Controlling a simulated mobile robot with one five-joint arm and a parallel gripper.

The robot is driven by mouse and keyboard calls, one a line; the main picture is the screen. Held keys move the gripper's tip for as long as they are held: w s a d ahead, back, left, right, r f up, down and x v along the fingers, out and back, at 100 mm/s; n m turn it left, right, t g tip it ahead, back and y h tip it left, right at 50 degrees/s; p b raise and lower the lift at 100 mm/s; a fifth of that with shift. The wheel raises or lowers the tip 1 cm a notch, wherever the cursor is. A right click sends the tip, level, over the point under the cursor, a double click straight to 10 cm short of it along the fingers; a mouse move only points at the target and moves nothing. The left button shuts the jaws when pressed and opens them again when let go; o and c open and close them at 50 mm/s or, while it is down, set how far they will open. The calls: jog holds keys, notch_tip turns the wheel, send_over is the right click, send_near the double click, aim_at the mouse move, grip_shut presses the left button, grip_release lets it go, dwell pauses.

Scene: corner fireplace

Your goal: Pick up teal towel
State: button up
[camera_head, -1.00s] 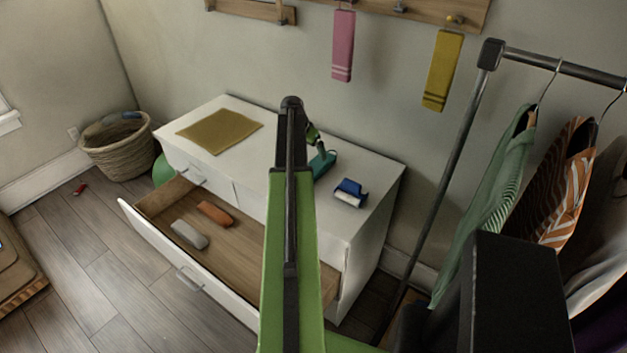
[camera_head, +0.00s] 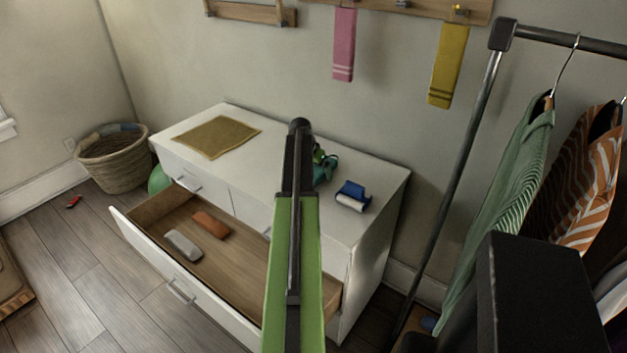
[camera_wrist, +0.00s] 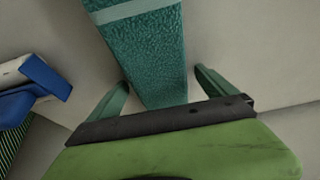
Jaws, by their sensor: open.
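The teal towel (camera_wrist: 150,50) has a textured surface and a paler band, and fills the top middle of the wrist view. My gripper (camera_wrist: 162,78) is open, with one green finger on each side of the towel's near end. Gaps show between the fingers and the towel, so it is not gripped. In the head view a small teal patch (camera_head: 325,168) shows on the white dresser top beside my arm. My arm hides much of that area, and I cannot tell how much of the patch is towel.
A blue and white item (camera_head: 352,195) lies right of the gripper on the dresser (camera_head: 375,180). The drawer (camera_head: 150,240) is pulled out, holding a grey and an orange item. A mustard cloth (camera_head: 215,137) lies at left. A clothes rack (camera_head: 470,150) stands at right.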

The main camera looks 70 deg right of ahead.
jog(key=c, duration=1.6)
jog(key=shift+r, duration=0.1)
